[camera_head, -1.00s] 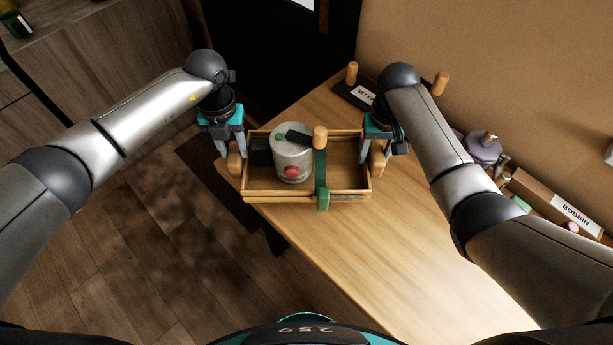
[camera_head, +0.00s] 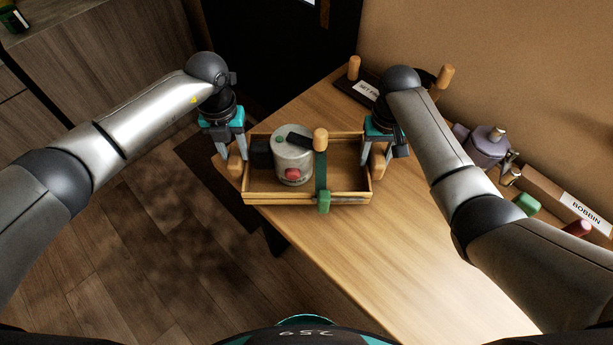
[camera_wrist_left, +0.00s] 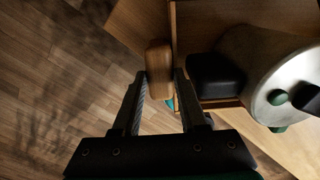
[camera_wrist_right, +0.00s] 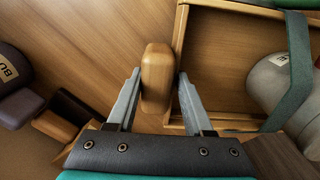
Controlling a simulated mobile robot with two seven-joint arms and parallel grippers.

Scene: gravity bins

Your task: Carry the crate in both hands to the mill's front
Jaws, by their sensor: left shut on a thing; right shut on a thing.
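The crate (camera_head: 285,199) is a shallow wooden box with a wooden handle at each end, held level in the middle of the head view. It holds a grey cylinder (camera_head: 293,162) with a red knob, a black block and a green strap. My left gripper (camera_head: 229,155) is shut on the left handle (camera_wrist_left: 159,68), and my right gripper (camera_head: 376,158) is shut on the right handle (camera_wrist_right: 157,75). The crate is over the table's left corner; I cannot tell its height above the top. I cannot identify the mill.
The wooden table (camera_head: 400,250) has clear room at front right. Along its back are a dark labelled tray with wooden pegs (camera_head: 353,68), a purple-grey object (camera_head: 487,145), a box marked BOBBIN (camera_head: 555,198) and a green piece (camera_head: 527,204). Open floor (camera_head: 130,230) lies left.

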